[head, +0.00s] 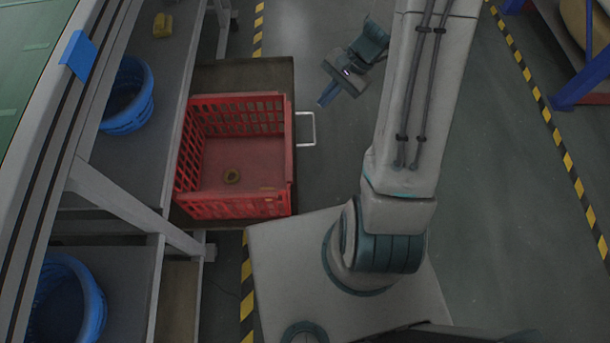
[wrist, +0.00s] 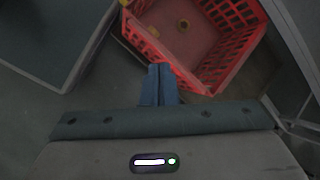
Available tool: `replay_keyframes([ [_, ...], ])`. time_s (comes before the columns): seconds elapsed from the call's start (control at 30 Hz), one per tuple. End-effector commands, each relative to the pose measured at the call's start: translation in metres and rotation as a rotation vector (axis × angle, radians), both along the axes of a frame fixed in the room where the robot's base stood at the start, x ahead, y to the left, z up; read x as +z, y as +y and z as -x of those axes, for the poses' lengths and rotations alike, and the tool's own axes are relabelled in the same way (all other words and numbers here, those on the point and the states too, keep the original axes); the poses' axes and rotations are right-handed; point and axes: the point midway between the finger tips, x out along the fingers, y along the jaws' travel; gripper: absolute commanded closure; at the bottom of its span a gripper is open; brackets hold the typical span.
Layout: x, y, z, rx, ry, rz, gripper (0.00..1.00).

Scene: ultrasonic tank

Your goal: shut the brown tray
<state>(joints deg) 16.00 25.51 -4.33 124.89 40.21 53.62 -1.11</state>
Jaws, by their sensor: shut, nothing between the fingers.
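The brown tray (head: 245,74) sticks out to the right from under the grey shelf at the left in the head view. A red crate (head: 285,209) stands on it. A pale handle (head: 306,128) is on the tray's right side. My gripper (head: 327,98) is shut and empty, to the right of the tray and a little above the handle in the picture, apart from both. In the wrist view the closed blue fingertips (wrist: 159,70) point toward the red crate (wrist: 215,75). I cannot make out the handle there.
A small yellowish ring (head: 232,176) lies in the crate. Blue baskets (head: 127,97) and a yellow item (head: 162,25) are on the shelf (head: 135,165). The floor right of the tray is open up to a striped line (head: 556,121).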

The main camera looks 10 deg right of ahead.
Motion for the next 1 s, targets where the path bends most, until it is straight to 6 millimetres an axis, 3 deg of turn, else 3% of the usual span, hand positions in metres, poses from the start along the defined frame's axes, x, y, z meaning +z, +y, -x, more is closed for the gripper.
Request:
replay_keyframes([
  [0.03, -0.041, -0.006, -0.004, -0.051, 0.036, -0.026, 1.0],
  [0.3, -0.191, -0.032, -0.018, -0.334, 0.184, -0.148, 1.0],
  [0.5, -0.303, -0.051, -0.014, -0.54, 0.286, -0.217, 1.0],
  [0.6, -0.348, -0.057, -0.008, -0.623, 0.325, -0.241, 1.0],
  [0.7, -0.379, -0.062, -0.003, -0.684, 0.353, -0.256, 1.0],
  [0.8, -0.398, -0.064, 0.0, -0.722, 0.369, -0.266, 1.0],
  [1.0, -0.413, -0.058, 0.001, -0.74, 0.378, -0.271, 1.0],
])
